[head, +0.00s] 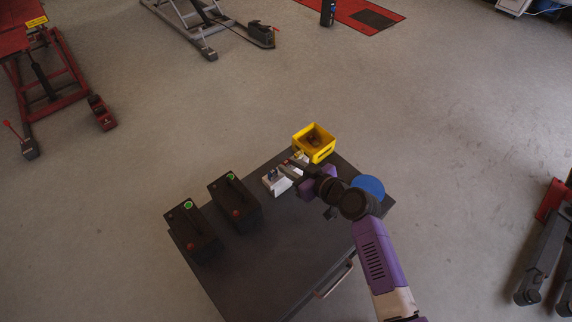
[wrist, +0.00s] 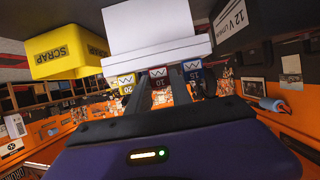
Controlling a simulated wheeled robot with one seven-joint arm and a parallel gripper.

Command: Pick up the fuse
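Three small fuses sit side by side against a white block (wrist: 155,28): a yellow one marked 20 (wrist: 126,82), a red one marked 10 (wrist: 158,76) and a blue one marked 15 (wrist: 192,72). My gripper (wrist: 160,82) is open, its two dark fingers reaching toward the block with the red fuse in line between them. I cannot tell whether the fingertips touch it. In the head view the white block (head: 276,181) lies on the dark cabinet top (head: 290,240), and my gripper (head: 296,168) covers part of it.
A yellow bin (head: 304,146) labelled SCRAP (wrist: 62,52) stands behind the block. Two dark batteries (head: 192,231) (head: 235,203) stand to the left on the cabinet. The cabinet's front is clear.

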